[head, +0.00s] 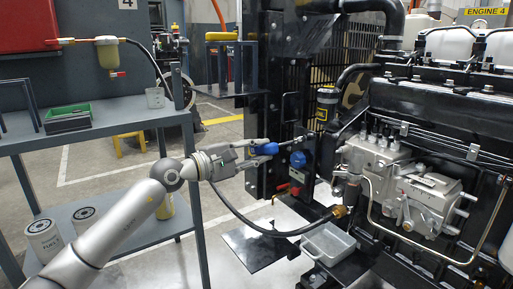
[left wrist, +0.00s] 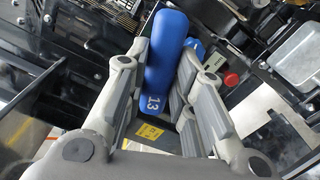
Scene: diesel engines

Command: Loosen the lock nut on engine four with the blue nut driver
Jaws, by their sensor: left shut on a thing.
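My left gripper (head: 262,150) is shut on the blue nut driver (head: 267,149), in front of the black grille left of the engine. In the left wrist view the driver's blue handle (left wrist: 167,50), marked 13, lies between the gripper's fingers (left wrist: 160,90). In the head view its thin shaft appears to point right, toward the engine. Engine four (head: 440,100), under a yellow ENGINE 4 label (head: 487,11), fills the right side. A silver pump (head: 405,185) is on its near side. I cannot pick out the lock nut. My right gripper is not in view.
A grey bench (head: 100,130) with a green-lined tray (head: 68,117) and a cup (head: 155,97) stands left.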

